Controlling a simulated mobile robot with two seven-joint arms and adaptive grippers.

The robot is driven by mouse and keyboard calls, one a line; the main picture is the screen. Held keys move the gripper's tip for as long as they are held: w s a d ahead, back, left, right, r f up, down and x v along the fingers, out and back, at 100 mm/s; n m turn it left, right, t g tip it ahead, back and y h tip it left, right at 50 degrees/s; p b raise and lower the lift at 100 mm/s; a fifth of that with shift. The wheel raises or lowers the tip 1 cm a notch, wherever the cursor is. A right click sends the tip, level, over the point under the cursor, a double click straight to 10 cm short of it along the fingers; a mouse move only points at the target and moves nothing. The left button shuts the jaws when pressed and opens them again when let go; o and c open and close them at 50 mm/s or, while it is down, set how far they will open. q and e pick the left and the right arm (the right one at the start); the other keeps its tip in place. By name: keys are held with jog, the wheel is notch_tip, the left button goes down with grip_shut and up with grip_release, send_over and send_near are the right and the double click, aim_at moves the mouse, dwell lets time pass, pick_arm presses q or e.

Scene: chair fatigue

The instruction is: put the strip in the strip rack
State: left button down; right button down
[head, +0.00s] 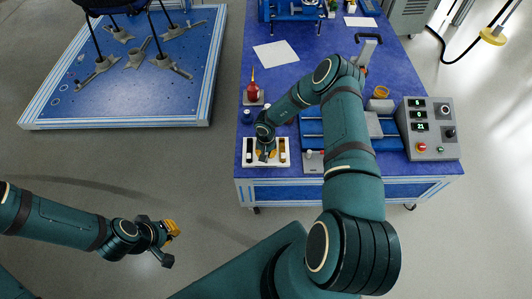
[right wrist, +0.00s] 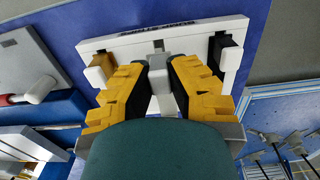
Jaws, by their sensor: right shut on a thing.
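The strip rack (head: 282,160) is a white tray with dark slots, at the front left of the blue table; it also shows in the right wrist view (right wrist: 120,40). A white-ended piece sits in a dark slot on either side of it. My right gripper (head: 265,154) is over the middle of the rack, and its yellow fingers (right wrist: 160,66) are shut on a small pale strip (right wrist: 161,77). The fingers hide much of the strip, and I cannot tell whether it is seated in the rack. My left gripper (head: 168,245) is open and empty over the floor.
A control box (head: 428,129) and a blue fixture (head: 388,143) stand to the right. A white sheet (head: 276,53) lies further back. A low blue platform (head: 195,85) stands at the left, across clear floor.

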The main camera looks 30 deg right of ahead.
jog(key=shift+f+b, duration=0.5)
jog(key=shift+f, duration=0.65)
dwell(0.5)
jog(key=c, duration=1)
grip_release()
jog(key=shift+r, duration=0.1)
notch_tip(320, 180, up, 12)
jog(key=shift+f, duration=0.1)
